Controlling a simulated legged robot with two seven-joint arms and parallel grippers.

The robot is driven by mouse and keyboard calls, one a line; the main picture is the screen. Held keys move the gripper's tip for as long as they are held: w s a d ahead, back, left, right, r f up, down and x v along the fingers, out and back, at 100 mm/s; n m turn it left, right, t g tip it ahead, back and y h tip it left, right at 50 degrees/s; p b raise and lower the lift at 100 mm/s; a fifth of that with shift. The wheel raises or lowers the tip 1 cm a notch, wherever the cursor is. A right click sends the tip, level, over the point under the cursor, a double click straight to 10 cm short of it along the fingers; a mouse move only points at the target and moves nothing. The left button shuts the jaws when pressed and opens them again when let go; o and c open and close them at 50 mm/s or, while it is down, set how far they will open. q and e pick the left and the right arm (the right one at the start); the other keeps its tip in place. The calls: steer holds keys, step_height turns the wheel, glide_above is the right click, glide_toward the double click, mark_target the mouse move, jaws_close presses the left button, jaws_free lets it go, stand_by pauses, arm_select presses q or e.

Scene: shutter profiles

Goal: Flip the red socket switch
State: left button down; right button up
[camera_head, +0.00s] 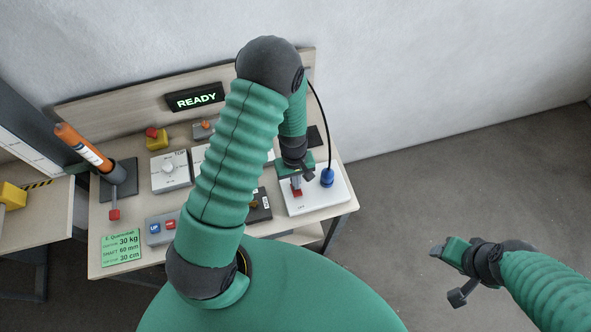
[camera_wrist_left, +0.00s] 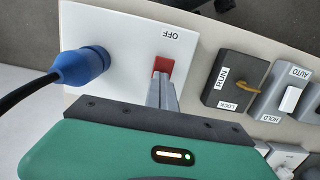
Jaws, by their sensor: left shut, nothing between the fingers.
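The red socket switch (camera_wrist_left: 163,66) sits on a white socket plate (camera_wrist_left: 120,35), beside a printed OFF label. In the head view the switch (camera_head: 297,193) shows below my left gripper. My left gripper (camera_wrist_left: 162,88) is shut and empty, its fingertips right at the near edge of the switch; I cannot tell if they touch it. A blue plug (camera_wrist_left: 80,66) with a black cable is in the plate left of the switch in the wrist view. My right gripper (camera_head: 449,273) is open and empty, over the floor off the bench's right side.
A RUN/LOCK key switch (camera_wrist_left: 232,83) and an AUTO/HOLD switch (camera_wrist_left: 285,95) are beside the plate. A lit READY sign (camera_head: 195,97), an orange-handled lever (camera_head: 84,149), a white dial box (camera_head: 170,171) and an UP button box (camera_head: 163,227) are on the bench. My left arm hides the bench's middle.

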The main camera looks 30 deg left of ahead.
arm_select(q)
steer(key=r+p, duration=0.1)
steer(key=r, duration=0.1)
steer(key=w+r+p, duration=0.1)
steer(key=r+p, duration=0.1)
steer(key=shift+a+r, duration=0.15)
steer(key=shift+a, duration=0.05)
steer(key=shift+r+b, duration=0.6)
steer(key=shift+b, duration=0.2)
step_height(320, 180, up, 8)
steer(key=b, duration=0.1)
steer(key=shift+w+a, duration=0.25)
steer(key=shift+a, duration=0.15)
arm_select(e)
steer(key=shift+r, duration=0.5)
arm_select(q)
steer(key=shift+s+r, duration=0.1)
steer(key=shift+r, duration=0.05)
arm_select(e)
steer(key=shift+s, duration=0.15)
